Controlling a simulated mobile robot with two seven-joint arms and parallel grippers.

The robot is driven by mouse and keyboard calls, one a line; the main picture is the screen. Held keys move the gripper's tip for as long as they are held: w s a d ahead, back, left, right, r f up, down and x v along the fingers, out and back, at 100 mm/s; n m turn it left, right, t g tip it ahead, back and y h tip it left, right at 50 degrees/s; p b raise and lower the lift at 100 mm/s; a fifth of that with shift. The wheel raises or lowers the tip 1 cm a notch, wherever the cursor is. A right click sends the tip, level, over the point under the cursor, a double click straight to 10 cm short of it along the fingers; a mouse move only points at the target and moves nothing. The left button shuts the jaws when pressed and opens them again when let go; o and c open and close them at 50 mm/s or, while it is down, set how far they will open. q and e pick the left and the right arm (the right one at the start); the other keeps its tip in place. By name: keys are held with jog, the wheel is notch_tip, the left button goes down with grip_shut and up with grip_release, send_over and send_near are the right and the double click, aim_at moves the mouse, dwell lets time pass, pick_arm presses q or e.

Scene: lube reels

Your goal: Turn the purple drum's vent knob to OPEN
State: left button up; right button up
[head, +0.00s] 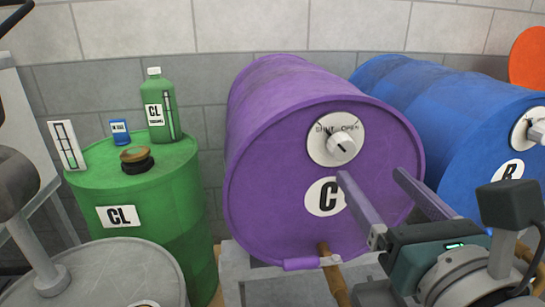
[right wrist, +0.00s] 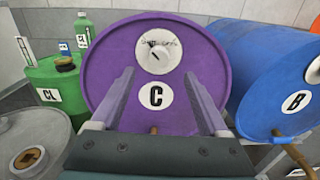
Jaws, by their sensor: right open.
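The purple drum (head: 270,200) lies on its side with its round end facing me, and it carries a white label with the letter C (head: 324,196). My right gripper (head: 372,178) is open and empty in front of the drum, below and to the right of the knob. In the right wrist view, the knob (right wrist: 158,56) is above and between the two fingers (right wrist: 160,88). My left gripper is not clearly in view.
A green drum (head: 180,220) labelled CL stands at left with a green bottle (head: 160,110), a small blue can (head: 120,132) and a gauge on top. A blue drum (head: 430,110) lies close at right.

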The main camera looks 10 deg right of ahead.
aim_at(345, 149)
jog(key=w, duration=1)
jog(key=shift+a+f, duration=0.15)
jog(key=shift+s, duration=0.1)
grip_shut()
